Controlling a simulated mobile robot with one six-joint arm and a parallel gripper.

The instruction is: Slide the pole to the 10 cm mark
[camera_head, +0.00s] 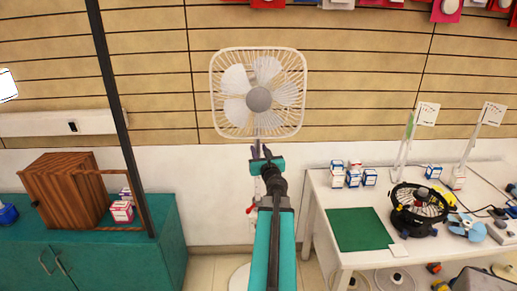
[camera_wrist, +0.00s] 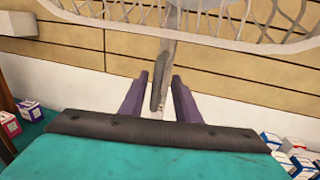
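A white standing fan (camera_head: 258,98) with a square grille and grey hub is upright in front of the slatted wall in the head view. Its light pole (camera_wrist: 167,62) runs down from the grille (camera_wrist: 205,22) in the wrist view, with a darker grey piece (camera_wrist: 158,88) along it. My gripper (camera_wrist: 160,78) is open, its two purple fingers either side of the pole in the picture, with gaps showing. I cannot tell if the pole is fully between them. In the head view my gripper (camera_head: 260,150) is just below the grille, and my arm hides much of the pole. No 10 cm mark is readable.
A green cabinet (camera_head: 100,255) with a wooden box (camera_head: 65,190) stands at left. A white table (camera_head: 325,205) at right holds small boxes (camera_head: 353,175), a green mat (camera_head: 360,229), a black fan (camera_head: 418,210) and lamps. Bare floor shows between them.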

